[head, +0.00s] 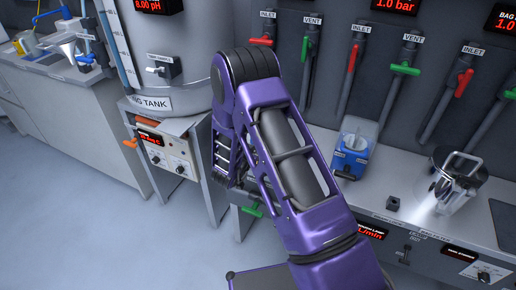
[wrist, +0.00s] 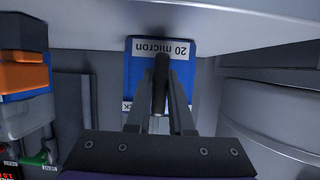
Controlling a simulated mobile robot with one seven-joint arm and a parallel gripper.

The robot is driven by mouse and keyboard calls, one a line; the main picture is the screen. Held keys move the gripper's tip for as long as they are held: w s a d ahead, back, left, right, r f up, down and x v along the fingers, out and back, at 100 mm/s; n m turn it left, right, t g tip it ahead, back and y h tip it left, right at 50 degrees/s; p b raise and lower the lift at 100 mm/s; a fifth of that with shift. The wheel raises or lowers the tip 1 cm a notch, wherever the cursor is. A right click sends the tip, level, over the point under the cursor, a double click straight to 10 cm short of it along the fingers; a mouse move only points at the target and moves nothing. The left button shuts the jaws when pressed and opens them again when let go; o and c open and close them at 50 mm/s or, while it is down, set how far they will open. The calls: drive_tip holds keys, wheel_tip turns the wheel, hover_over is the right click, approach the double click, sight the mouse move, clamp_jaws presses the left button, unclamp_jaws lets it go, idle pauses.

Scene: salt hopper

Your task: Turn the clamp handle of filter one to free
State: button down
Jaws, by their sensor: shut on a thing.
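In the wrist view, my gripper (wrist: 160,82) is shut on a dark upright bar (wrist: 161,65) that looks like the clamp handle. The bar sits between the two fingers, in front of a blue plate (wrist: 133,75) whose label reads "20 micron", upside down in the picture. The fingers and bar cover part of the plate. I cannot tell the handle's turn position or read a filter number. In the head view, my purple arm crosses the middle and hides the filter; the gripper's fingers cannot be made out there.
In the wrist view, a curved grey metal body (wrist: 280,110) is at right, and orange and blue parts (wrist: 25,75) are at left. In the head view, a blue container (head: 354,160) and a steel vessel (head: 458,185) stand on the counter, below red and green valve handles.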

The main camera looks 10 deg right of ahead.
drive_tip(key=c, duration=0.8)
unclamp_jaws()
drive_tip(key=shift+w, duration=0.1)
drive_tip(key=p+v, duration=0.1)
drive_tip(key=v, duration=1.6)
drive_tip(key=shift+s, duration=0.3)
drive_tip(key=shift+a, duration=0.1)
